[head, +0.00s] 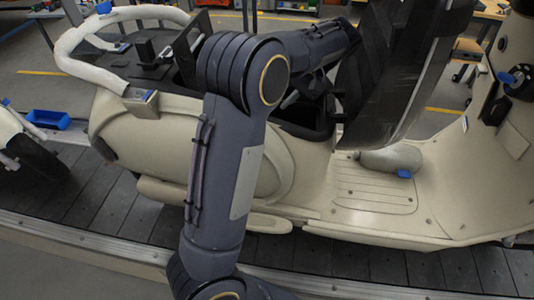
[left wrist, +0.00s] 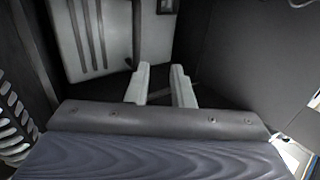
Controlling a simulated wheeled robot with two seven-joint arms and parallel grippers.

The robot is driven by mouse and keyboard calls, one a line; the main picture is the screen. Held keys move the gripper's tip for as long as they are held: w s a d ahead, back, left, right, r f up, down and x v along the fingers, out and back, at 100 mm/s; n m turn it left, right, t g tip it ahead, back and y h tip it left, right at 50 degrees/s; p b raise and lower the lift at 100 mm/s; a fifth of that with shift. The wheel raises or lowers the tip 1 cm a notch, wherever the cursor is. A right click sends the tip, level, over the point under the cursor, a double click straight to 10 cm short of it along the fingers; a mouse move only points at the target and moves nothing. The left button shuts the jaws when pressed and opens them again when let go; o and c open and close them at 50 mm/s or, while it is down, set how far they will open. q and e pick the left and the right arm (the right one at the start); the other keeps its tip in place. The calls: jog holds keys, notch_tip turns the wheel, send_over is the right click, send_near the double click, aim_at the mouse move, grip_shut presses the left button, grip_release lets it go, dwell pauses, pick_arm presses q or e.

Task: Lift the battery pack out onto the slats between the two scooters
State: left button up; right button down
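The cream scooter (head: 140,130) stands on the slats with its dark seat (head: 415,60) tipped up. My left arm reaches over its side to the open bay (head: 305,118) under the seat; the gripper itself is hidden in the head view. In the left wrist view my left gripper (left wrist: 161,75) has its two pale fingers apart, with nothing seen between them. Dark walls surround it. A pale panel with dark grooves (left wrist: 95,40) lies beyond the fingers; I cannot tell whether it is the battery pack. The second scooter (head: 25,150) shows partly at the left edge.
Dark slats (head: 95,195) between the two scooters are bare. A blue tray (head: 48,120) sits at the left, behind the slats. A pale tubular rail (head: 85,45) curves over the scooter's rear. A metal edge strip (head: 100,240) runs along the conveyor's front.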

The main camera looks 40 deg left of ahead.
pick_arm(q)
jog(key=f, duration=0.9)
jog(key=shift+s+a, duration=0.35)
jog(key=shift+a, duration=0.05)
jog(key=shift+p+x, duration=0.3)
jog(key=shift+x, duration=2.5)
grip_shut()
jog(key=shift+r, duration=0.1)
